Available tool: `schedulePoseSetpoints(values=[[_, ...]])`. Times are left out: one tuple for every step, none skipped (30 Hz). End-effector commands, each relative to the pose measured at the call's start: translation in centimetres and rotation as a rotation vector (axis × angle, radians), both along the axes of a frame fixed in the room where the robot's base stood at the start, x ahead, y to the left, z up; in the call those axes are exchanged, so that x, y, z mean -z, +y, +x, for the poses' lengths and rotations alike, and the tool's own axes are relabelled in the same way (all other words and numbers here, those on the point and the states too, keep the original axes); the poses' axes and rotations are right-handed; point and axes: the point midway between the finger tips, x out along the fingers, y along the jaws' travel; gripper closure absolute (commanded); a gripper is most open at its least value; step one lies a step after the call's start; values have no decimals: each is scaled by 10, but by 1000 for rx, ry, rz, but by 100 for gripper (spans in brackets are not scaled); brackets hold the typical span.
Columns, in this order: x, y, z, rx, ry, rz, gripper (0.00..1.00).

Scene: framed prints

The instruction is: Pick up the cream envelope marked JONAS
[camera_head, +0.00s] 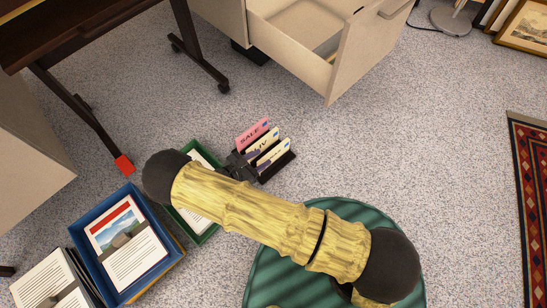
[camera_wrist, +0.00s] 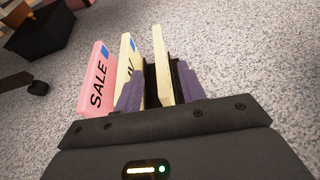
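Three envelopes stand on edge in a black holder (camera_head: 280,169) on the carpet. The back one is pink, marked SALE (camera_head: 252,132); it also shows in the wrist view (camera_wrist: 97,82). The middle cream envelope (camera_head: 262,142) has partly hidden lettering that seems to end in "IV". The front cream envelope (camera_head: 278,151) has lettering too small to read; I cannot make out JONAS on any. In the wrist view, my gripper (camera_wrist: 159,90) is open, its purple fingers on either side of the front cream envelope (camera_wrist: 162,62), with dark gaps beside it.
A green tray (camera_head: 209,236) and a blue tray (camera_head: 118,297) with printed sheets lie left of the holder. A round green striped surface (camera_head: 265,271) is below my arm. An open drawer (camera_head: 340,62) juts out above.

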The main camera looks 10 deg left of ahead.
Motion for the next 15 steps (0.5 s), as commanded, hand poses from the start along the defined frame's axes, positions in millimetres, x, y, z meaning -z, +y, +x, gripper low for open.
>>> schedulePoseSetpoints(values=[[8, -4, 4, 3, -1, -1, 60], [9, -5, 6, 2, 0, 0, 60], [12, -7, 9, 1, 1, 0, 60], [13, -9, 12, 1, 1, 0, 60], [14, -11, 14, 2, 0, -1, 60], [16, -14, 18, 3, 0, -2, 60], [17, -16, 22, 2, 0, -1, 60], [18, -17, 24, 2, 0, -1, 60], [18, -19, 26, 1, 1, 0, 60], [19, -20, 27, 1, 1, 0, 60], [18, -21, 28, 1, 1, 0, 60], [18, -21, 29, 1, 1, 0, 60], [17, -21, 29, 1, 2, 0, 60], [17, -21, 30, 0, 1, 0, 60], [16, -21, 30, 0, 1, 0, 60]])
